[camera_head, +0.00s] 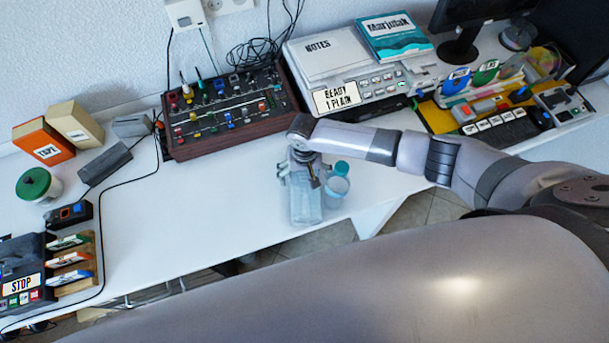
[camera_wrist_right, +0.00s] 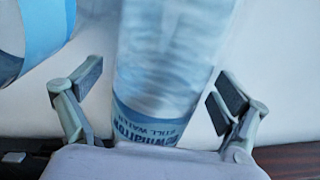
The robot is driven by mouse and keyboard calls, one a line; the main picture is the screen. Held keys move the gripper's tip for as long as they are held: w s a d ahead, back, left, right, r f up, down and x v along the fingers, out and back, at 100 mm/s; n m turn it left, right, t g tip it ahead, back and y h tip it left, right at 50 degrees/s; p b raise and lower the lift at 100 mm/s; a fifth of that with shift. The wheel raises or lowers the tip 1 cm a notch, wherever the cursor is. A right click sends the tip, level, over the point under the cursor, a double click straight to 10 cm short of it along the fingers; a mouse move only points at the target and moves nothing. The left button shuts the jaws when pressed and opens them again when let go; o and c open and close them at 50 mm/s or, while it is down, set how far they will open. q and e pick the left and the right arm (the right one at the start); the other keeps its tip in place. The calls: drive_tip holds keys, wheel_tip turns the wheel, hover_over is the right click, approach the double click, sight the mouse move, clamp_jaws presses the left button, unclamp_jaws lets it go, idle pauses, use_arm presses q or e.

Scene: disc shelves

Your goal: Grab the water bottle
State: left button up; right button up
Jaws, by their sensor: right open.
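A clear water bottle (camera_head: 306,207) with a pale blue body is near the front edge of the white desk. In the right wrist view the bottle (camera_wrist_right: 165,70) has a blue label reading "STILL WATER" and lies between my open fingers, with a gap on each side. My right gripper (camera_head: 302,178) is over this bottle in the head view and hides part of it. A second bottle with a teal cap (camera_head: 336,188) is just right of it; its blue side (camera_wrist_right: 35,40) shows at the left of the wrist view. My left gripper is not in view.
A mixer with knobs (camera_head: 225,110) stands behind the bottles, and a white console (camera_head: 345,75) stands behind them to the right. Boxes, a green-lidded jar (camera_head: 38,184) and a card rack (camera_head: 70,258) are at left. The desk left of the bottles is clear.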

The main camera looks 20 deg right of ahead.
drive_tip(key=shift+c, duration=0.5)
drive_tip(key=c, duration=1.9)
drive_tip(key=shift+w+r, duration=0.1)
drive_tip(key=shift+w, duration=0.05)
drive_tip(key=shift+c, duration=0.2)
drive_tip(key=shift+r, duration=0.1)
